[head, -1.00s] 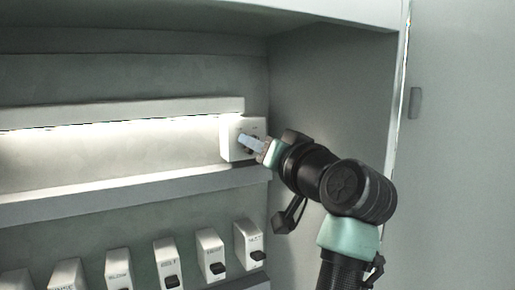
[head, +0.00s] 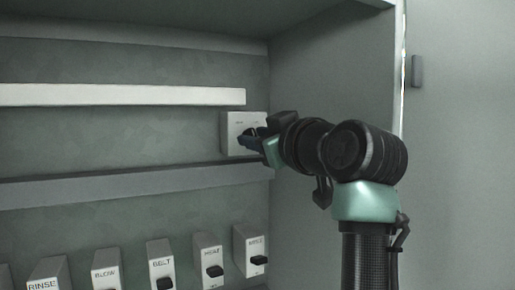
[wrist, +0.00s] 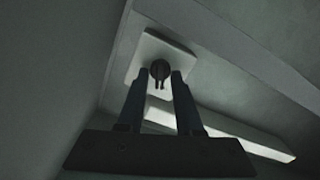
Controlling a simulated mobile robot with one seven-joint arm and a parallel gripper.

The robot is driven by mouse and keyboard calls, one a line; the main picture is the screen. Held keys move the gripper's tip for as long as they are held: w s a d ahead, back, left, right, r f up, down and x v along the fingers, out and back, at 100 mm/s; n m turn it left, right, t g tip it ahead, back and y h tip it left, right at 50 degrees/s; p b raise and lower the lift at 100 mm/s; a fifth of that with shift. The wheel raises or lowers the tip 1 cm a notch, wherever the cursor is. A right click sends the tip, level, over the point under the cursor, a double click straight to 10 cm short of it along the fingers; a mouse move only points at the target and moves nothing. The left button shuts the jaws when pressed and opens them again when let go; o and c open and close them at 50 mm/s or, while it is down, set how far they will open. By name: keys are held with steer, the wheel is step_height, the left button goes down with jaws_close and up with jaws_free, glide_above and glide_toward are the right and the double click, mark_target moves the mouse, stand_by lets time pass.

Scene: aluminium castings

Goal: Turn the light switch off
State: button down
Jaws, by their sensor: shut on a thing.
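The light switch (head: 234,122) is a pale box with a dark rotary knob, on the back wall at the right end of the lamp bar. In the wrist view its plate (wrist: 151,52) carries the round dark knob (wrist: 160,70). My gripper (head: 247,137) is at the front of the switch, with its fingers around the knob. In the wrist view my gripper (wrist: 160,78) has one finger on each side of the knob. The lamp bar (head: 120,95) is unlit. The fingers partly hide the knob in the head view.
A grey ledge (head: 110,187) runs just below the switch. Several labelled switch boxes with dark levers, such as HEAT (head: 207,252) and BELT (head: 160,255), line the wall below. The cabinet's side wall (head: 335,85) stands close on the right.

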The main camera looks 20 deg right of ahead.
steer(key=shift+n+b, duration=0.4)
steer(key=shift+n, duration=0.4)
steer(key=c, duration=0.9)
jaws_free()
steer(key=shift+s, duration=0.15)
steer(key=s+d+b, duration=0.2)
steer(key=s+b, duration=0.4)
steer(key=s, duration=0.6)
steer(key=shift+s+d+b, duration=0.25)
steer(key=shift+s+b, duration=0.05)
steer(key=shift+b, duration=0.05)
